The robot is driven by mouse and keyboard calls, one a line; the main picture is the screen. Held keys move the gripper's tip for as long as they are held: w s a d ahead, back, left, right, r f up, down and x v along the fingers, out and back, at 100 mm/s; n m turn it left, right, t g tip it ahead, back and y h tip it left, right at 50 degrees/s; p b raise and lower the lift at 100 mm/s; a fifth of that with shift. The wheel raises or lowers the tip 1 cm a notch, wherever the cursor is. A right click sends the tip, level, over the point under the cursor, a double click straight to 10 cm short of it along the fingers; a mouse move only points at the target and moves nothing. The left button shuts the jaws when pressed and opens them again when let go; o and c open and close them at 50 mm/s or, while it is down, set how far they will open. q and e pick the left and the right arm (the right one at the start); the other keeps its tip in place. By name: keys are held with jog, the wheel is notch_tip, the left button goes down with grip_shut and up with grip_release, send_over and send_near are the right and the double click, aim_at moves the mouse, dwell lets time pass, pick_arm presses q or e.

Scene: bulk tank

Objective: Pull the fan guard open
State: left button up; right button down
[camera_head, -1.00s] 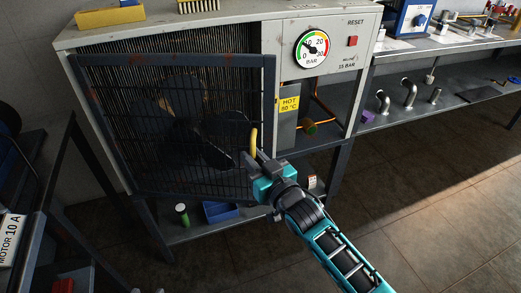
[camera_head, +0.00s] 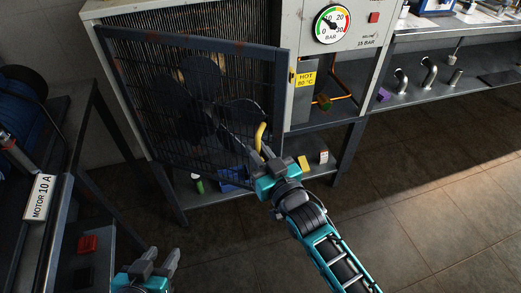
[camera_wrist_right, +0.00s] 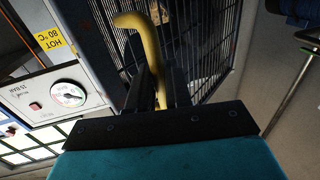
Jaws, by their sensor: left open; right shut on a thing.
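The fan guard (camera_head: 150,125), a dark framed mesh panel, stands ajar in front of the fan (camera_head: 200,95) on the pale cabinet. Its right edge stands out from the cabinet front. Its yellow handle (camera_head: 261,137) is on that edge. My right gripper (camera_head: 258,158) is shut on the yellow handle. In the right wrist view the handle (camera_wrist_right: 148,45) runs between the two fingers and its curved end sticks out beyond them. My left gripper (camera_head: 160,262) is open and empty at the bottom left, well apart from the guard.
A pressure gauge (camera_head: 332,24) and a yellow HOT label (camera_head: 305,79) are on the cabinet. A blue bin (camera_head: 233,178) and a green can (camera_head: 198,184) sit on the low shelf behind the guard. A dark bench with a MOTOR 10 A label (camera_head: 39,197) stands left. The floor (camera_head: 430,200) at right is clear.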

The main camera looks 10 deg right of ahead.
jog(key=c, duration=1.2)
grip_release()
jog(key=shift+a+r, duration=0.1)
jog(key=shift+a, duration=0.3)
jog(key=shift+c, duration=0.2)
jog(key=shift+d, duration=0.1)
jog(key=p+v, duration=0.1)
jog(key=v, duration=1.1)
jog(key=shift+s+p, duration=0.3)
jog(key=shift+s, duration=0.1)
jog(key=shift+d, duration=0.1)
jog(key=shift+c, duration=0.4)
